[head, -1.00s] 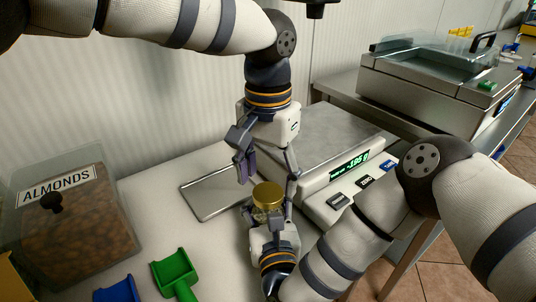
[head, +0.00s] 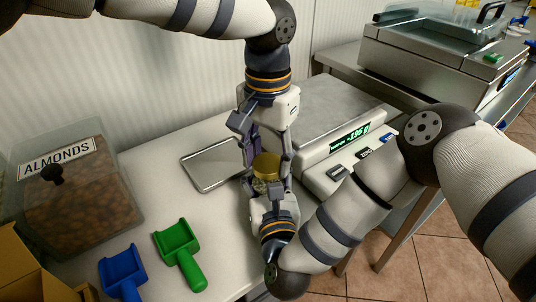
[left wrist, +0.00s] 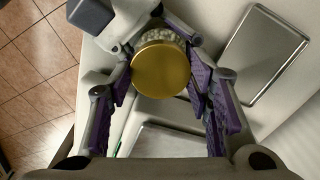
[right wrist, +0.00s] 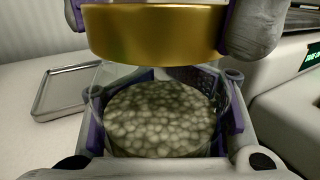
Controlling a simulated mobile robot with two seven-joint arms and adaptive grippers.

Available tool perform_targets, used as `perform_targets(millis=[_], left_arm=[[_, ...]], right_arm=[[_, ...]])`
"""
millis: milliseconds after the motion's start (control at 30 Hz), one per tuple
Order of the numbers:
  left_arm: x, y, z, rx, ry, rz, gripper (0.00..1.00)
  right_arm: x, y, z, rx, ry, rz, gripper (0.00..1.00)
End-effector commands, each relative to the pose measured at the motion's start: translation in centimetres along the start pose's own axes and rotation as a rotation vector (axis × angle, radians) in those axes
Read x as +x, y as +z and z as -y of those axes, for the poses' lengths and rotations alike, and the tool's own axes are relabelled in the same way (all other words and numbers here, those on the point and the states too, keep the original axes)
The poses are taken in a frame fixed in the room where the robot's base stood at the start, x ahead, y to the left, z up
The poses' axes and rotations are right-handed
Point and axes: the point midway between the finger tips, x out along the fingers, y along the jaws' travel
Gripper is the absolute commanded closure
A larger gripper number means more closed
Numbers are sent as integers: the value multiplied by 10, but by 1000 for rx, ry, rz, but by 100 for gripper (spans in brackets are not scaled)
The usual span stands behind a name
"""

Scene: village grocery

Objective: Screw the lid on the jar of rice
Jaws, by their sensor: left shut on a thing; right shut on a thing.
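The gold lid (head: 266,163) is between the purple-padded fingers of my left gripper (head: 268,155), which comes down from above and is shut on it. In the left wrist view the lid (left wrist: 160,68) is seen from its top, a finger on each side. The clear jar (right wrist: 158,118), with pale grains in it, is held upright from below by my right gripper (head: 268,190), which is shut on it. In the right wrist view the lid (right wrist: 155,33) sits level over the jar's mouth. Whether its thread has caught cannot be told.
A scale (head: 327,157) with a lit display stands right of the grippers. A metal tray (head: 205,185) lies to their left. A green scoop (head: 179,245), a blue scoop (head: 121,268) and an almond bin (head: 80,212) are further left. The table's front edge is close.

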Motion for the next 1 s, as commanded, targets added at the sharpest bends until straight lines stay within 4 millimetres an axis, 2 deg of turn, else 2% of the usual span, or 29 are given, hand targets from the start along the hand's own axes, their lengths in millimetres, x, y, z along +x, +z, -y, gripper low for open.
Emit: perform_targets(millis=[33,67,133,167,467,567,900,1000], left_arm=[[0,0,0,0,0,1,88],[0,0,0,0,0,1,50],[0,0,0,0,0,1,34],[0,0,0,0,0,1,31],[-1,0,0,0,0,0,31],[-11,0,0,0,-1,-1,31],[-88,-1,0,-1,-2,-3,31],[-104,-1,0,-1,-1,-2,31]], right_arm=[[0,-1,0,0,0,-2,100],[0,-1,0,0,0,-2,100],[0,-1,0,0,0,-2,100],[0,-1,0,0,0,-2,100],[0,-1,0,0,0,-2,100],[0,-1,0,0,0,-2,100],[0,-1,0,0,0,-2,100],[0,-1,0,0,0,-2,100]])
